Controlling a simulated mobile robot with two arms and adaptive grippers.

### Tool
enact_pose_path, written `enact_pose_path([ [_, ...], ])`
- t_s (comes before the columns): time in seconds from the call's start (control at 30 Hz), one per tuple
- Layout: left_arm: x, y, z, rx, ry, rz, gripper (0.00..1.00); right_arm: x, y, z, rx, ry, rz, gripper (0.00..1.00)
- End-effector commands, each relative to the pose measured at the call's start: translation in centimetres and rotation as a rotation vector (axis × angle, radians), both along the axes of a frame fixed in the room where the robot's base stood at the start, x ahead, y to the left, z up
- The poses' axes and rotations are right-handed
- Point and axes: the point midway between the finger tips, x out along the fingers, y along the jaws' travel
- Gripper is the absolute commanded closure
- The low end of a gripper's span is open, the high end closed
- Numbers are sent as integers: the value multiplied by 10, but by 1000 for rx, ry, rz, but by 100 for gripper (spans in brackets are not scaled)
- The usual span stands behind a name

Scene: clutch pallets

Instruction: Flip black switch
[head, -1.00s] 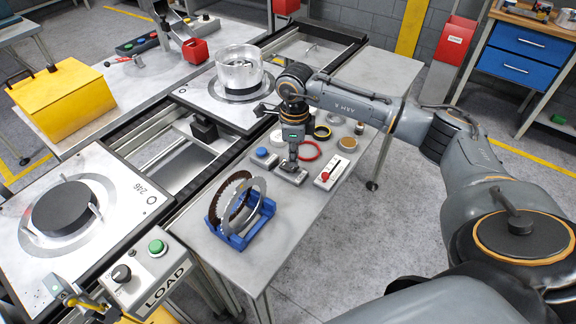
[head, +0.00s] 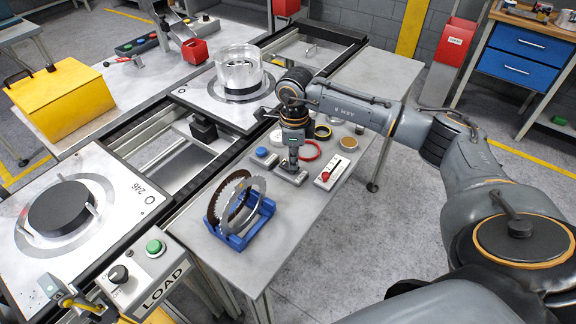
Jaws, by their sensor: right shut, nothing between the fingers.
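A small grey box (head: 298,179) stands on the grey table, between a blue-button box (head: 262,155) and a box with a red lever (head: 327,177). My right gripper (head: 293,169) points down onto the small grey box, with its fingers shut and empty. The fingers cover the middle of this box, so any black switch there is hidden, and I cannot tell whether they touch it. A black knob (head: 118,273) also shows on the LOAD box at the lower left. My left gripper is out of view.
A blue stand (head: 236,240) holding ring discs is near the table's front. Loose rings and a red ring (head: 310,150) lie behind the switch boxes. A clear cylinder (head: 238,70) stands on the pallet at the back. The table's front right is clear.

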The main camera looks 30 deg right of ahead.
Motion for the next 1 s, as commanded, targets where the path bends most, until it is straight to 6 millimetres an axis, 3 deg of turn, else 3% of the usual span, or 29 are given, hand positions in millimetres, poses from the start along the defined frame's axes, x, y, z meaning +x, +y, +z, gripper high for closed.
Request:
enact_pose_path([
  [0.47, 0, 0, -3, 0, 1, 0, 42, -1, 1, -4, 0, 2, 1, 100],
  [1.0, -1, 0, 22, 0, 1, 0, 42, 0, 0, 39, 0, -1, 0, 100],
])
